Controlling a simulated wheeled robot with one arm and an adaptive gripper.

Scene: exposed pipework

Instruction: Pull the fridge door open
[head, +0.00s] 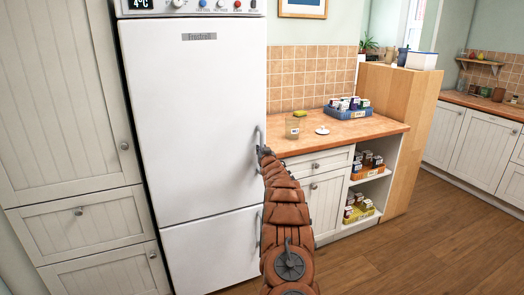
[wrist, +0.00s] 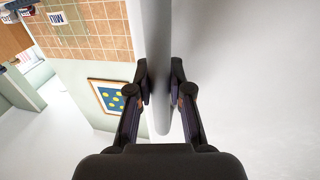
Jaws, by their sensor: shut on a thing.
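The white fridge (head: 190,110) stands left of the counter, with a tall upper door and a lower door. The upper door looks flush with the body, with no gap that I can see. Its grey vertical handle (head: 257,133) is at the door's right edge. My gripper (head: 263,152) is at this handle, largely hidden by my brown arm in the head view. In the wrist view, my gripper (wrist: 160,78) has one finger on each side of the handle (wrist: 160,112) and is shut on it. The white door surface (wrist: 250,70) fills the right side there.
White cabinets (head: 65,100) stand close on the fridge's left. Wooden floor (head: 420,255) is clear at the right front.

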